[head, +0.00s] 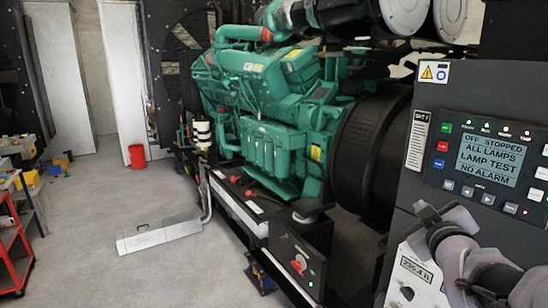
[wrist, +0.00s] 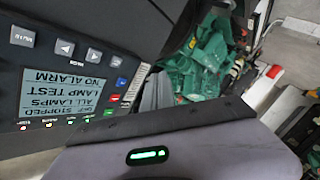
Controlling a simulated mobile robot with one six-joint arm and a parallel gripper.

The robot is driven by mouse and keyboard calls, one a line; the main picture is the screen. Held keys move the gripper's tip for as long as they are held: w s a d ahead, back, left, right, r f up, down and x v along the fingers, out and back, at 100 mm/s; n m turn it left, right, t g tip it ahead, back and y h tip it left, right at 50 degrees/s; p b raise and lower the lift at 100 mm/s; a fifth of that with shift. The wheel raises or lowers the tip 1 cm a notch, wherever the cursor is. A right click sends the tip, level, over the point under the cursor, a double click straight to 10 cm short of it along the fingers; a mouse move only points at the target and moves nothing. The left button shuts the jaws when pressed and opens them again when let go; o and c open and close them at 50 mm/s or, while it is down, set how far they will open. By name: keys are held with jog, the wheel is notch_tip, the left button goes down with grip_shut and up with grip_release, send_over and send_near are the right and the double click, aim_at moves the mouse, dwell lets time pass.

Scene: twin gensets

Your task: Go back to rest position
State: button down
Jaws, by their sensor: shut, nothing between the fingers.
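My gripper (head: 430,214) is at the lower right of the head view, in front of the grey control cabinet and below its panel (head: 487,160). It appears shut, with nothing seen held; its fingertips are small and hard to make out. In the wrist view my gripper's pale body (wrist: 185,150), with a green light, fills the bottom. The same panel (wrist: 60,85) shows upside down at the left. Its screen reads "OFF STOPPED, ALL LAMPS, LAMP TEST, NO ALARM".
A green engine (head: 265,95) stands behind, with a red rotary switch (head: 299,262) on a black box low on its frame. A red trolley (head: 12,245) is at the left and a red bucket (head: 137,156) further back.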

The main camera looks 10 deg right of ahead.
jog(key=s+a+f+m+g+y+b, duration=0.2)
jog(key=s+a+f+b, duration=0.3)
jog(key=a+f, duration=0.5)
jog(key=s+a+f+m+g+y+b, duration=0.3)
jog(key=s+a+f+g+b, duration=0.1)
jog(key=s+a+f, duration=0.5)
jog(key=s+a+f+m+g+y+b, duration=0.3)
jog(key=s+a+f+b, duration=0.3)
jog(key=a+f, duration=0.5)
jog(key=shift+s+a+y, duration=0.3)
jog(key=shift+s+a, duration=0.05)
jog(key=shift+s, duration=0.7)
jog(key=shift+f, duration=0.1)
